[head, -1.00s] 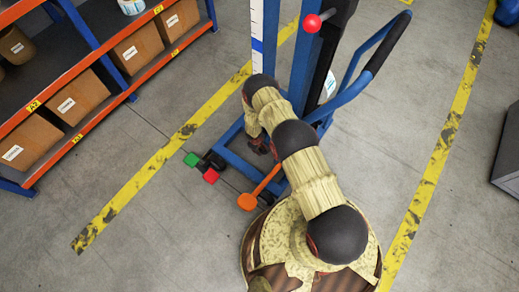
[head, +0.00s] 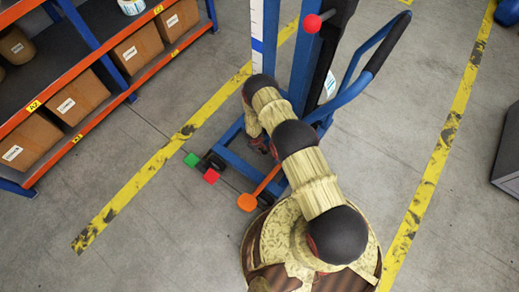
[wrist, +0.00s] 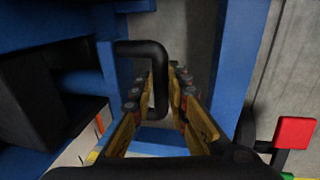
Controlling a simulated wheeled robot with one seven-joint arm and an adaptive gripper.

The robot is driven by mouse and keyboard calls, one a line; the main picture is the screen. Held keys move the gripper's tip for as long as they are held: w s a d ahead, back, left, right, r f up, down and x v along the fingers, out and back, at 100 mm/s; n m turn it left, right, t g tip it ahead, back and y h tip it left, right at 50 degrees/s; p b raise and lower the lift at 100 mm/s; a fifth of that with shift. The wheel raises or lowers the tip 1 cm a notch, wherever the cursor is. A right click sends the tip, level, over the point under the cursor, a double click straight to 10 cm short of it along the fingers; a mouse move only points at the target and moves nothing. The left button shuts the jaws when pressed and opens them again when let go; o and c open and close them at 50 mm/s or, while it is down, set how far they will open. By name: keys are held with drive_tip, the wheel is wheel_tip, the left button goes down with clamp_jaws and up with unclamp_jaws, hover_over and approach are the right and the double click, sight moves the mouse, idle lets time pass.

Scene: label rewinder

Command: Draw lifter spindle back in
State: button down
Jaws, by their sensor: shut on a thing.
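The blue lifter (head: 302,62) stands upright at the top middle of the head view. In the wrist view, my gripper (wrist: 169,90) has its two yellow fingers shut on a black bent handle (wrist: 154,50). The handle's bar runs down between the fingers. A blue round bar (wrist: 84,82), which may be the spindle, lies just left of the handle; how the two join is not clear. In the head view my arm covers the handle, and my gripper is mostly hidden low beside the lifter's mast.
Green (head: 191,159) and red (head: 211,176) pedals and an orange pedal (head: 247,202) stick out at the lifter's base. The red one also shows in the wrist view (wrist: 296,131). A shelf with cartons (head: 75,98) stands left.

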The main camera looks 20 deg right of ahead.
drive_tip(key=s+a+p, duration=0.4)
drive_tip(key=s+a, duration=0.3)
drive_tip(key=a, duration=0.3)
drive_tip(key=s+a+p, duration=0.5)
drive_tip(key=s+a, duration=0.2)
drive_tip(key=a, duration=0.2)
drive_tip(key=shift+s+a+p, duration=0.25)
drive_tip(key=shift+a+p, duration=0.05)
drive_tip(key=shift+a, duration=0.1)
drive_tip(key=c, duration=2)
unclamp_jaws()
drive_tip(key=shift+a, duration=0.1)
drive_tip(key=shift+r, duration=0.1)
wheel_tip(320, 180, up, 12)
drive_tip(key=s+a, duration=0.1)
drive_tip(key=shift+s+a+f, duration=0.15)
drive_tip(key=shift+a+f, duration=0.1)
drive_tip(key=shift+a, duration=0.05)
